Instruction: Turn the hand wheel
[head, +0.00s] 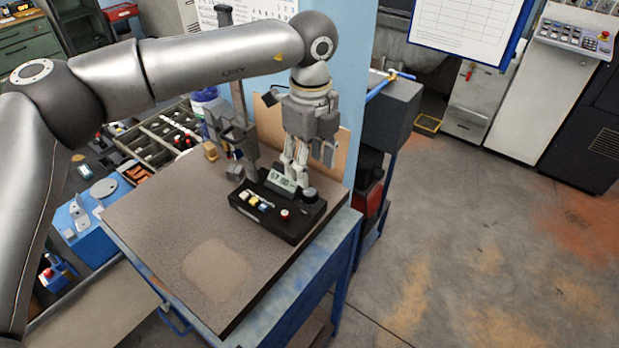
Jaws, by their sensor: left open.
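My left gripper (293,178) points down over the back of a black control box (275,228) on the bench. Its fingers are open, close to the box's small display (282,180); I cannot tell whether they touch it. To its left stands a grey column stand (238,120) with a clamp-like body. A dark round knob (309,196) sits on the box's right end. My right gripper is out of view.
The brown bench top (160,235) is clear at the front and left, with a pale worn patch. The box carries several coloured buttons and a red knob (285,214). A blue post (358,90) stands behind. Sorting trays (150,135) lie behind left; open floor lies right.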

